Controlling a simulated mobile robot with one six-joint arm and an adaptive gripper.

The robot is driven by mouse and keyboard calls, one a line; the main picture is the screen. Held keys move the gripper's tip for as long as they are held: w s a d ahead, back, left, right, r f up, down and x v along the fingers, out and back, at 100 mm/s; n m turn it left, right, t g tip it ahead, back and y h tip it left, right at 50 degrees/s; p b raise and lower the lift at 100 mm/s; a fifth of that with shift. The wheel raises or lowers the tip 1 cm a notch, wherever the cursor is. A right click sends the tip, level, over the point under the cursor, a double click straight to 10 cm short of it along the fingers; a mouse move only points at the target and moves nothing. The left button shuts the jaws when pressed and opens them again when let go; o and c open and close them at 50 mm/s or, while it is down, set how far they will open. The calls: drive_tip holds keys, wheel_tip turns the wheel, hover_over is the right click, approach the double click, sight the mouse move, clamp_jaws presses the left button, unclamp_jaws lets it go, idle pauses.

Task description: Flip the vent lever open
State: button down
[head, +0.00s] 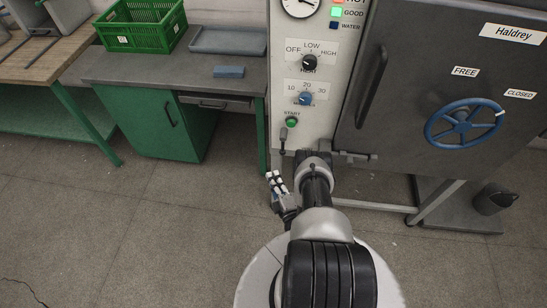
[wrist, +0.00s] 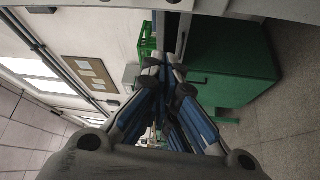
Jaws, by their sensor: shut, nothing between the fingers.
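A small dark lever (head: 283,139) stands upright at the bottom of the white control panel (head: 285,75), below the green start button (head: 291,122). No vent label is readable, so I cannot tell for certain that it is the vent lever. My gripper (head: 273,176) is below and slightly left of this lever, apart from it. Its white-tipped fingers point up and to the left in the head view. In the wrist view my gripper (wrist: 163,64) shows its fingers brought together, with nothing held. The lever does not show in the wrist view.
The grey machine door (head: 430,90) with a blue handwheel (head: 464,123) is at the right. A grey-topped green bench (head: 150,72) stands left, with a green crate (head: 140,25), a tray (head: 228,41) and a blue block (head: 229,71). The floor at the left is clear.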

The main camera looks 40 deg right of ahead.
sight(283, 146)
drive_tip(key=shift+w, duration=0.1)
drive_tip(key=w+d+b, duration=0.5)
drive_tip(key=w+d, duration=0.1)
drive_tip(key=shift+w+d+b, duration=0.25)
drive_tip(key=shift+w+b, duration=0.15)
idle(0.4)
drive_tip(key=shift+d+r, duration=0.1)
drive_tip(key=shift+d, duration=0.05)
